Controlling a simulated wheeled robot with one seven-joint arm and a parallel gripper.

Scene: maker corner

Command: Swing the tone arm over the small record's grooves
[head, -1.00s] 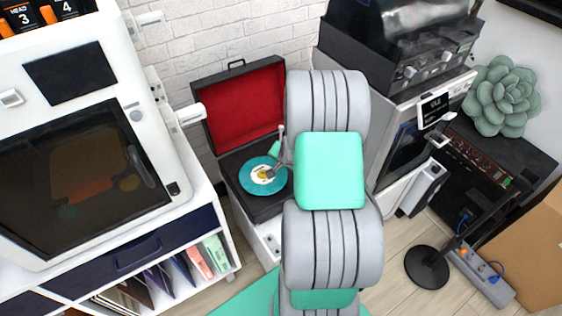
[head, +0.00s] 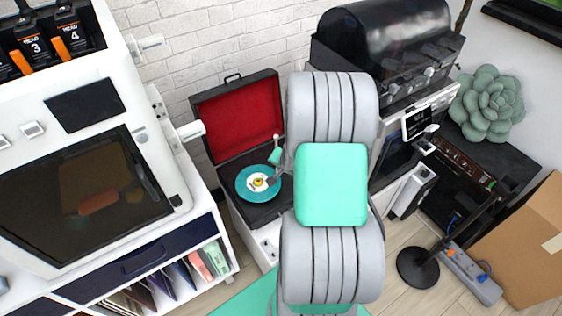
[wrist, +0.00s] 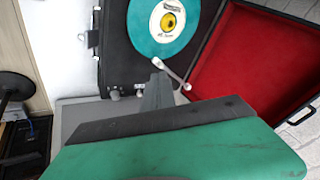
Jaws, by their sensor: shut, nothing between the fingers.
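The small teal record (head: 244,191) with a cream and yellow label lies on the dark deck of an open suitcase player (head: 261,215). The record also shows in the wrist view (wrist: 147,41). The pale tone arm (wrist: 175,74) lies beside the record, its near end close to the record's rim and its knobbed end by the lid hinge. My gripper (wrist: 157,78) is shut and empty, its fingertips close to the tone arm; I cannot tell whether they touch. In the head view, my gripper (head: 271,182) is at the record's right edge, partly hidden by my arm.
The red-lined lid (head: 238,119) stands open behind the deck. A white machine (head: 85,190) on a shelf unit stands at left. A dark-hooded machine (head: 385,50) stands at right. A black stand (head: 418,266) and a cardboard box (head: 525,245) are on the right.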

